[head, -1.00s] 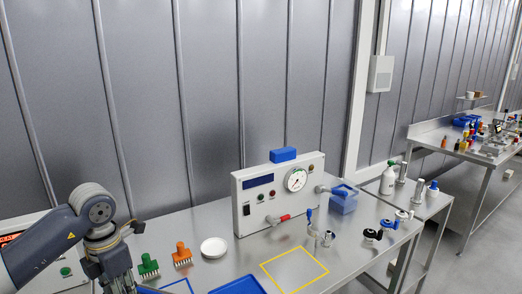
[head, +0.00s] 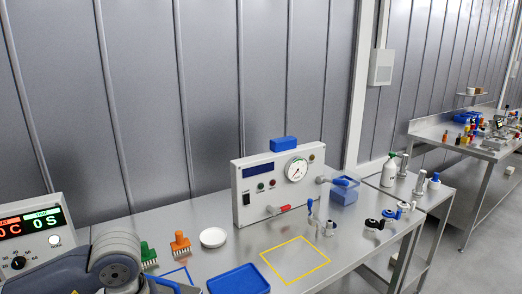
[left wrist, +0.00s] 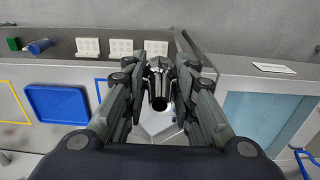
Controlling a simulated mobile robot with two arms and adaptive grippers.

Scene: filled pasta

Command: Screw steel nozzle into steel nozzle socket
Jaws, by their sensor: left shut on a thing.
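My left gripper (left wrist: 160,72) is shut on a shiny steel part with a dark round end, which looks like the steel nozzle (left wrist: 160,101), in the left wrist view. In the head view my left arm is at the bottom left and its fingers cannot be made out. Below the held part, a pale angular metal shape (left wrist: 152,128) shows between the fingers; I cannot tell whether it is the steel nozzle socket. I cannot tell whether the held part touches it. My right gripper is in neither view.
A blue tray (head: 240,280) and a yellow-outlined square (head: 296,260) lie on the steel table. A gauge panel (head: 278,187) stands behind them. A white dish (head: 213,237), green brush (head: 148,252) and orange brush (head: 180,243) are near the left. A display box (head: 40,237) stands far left.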

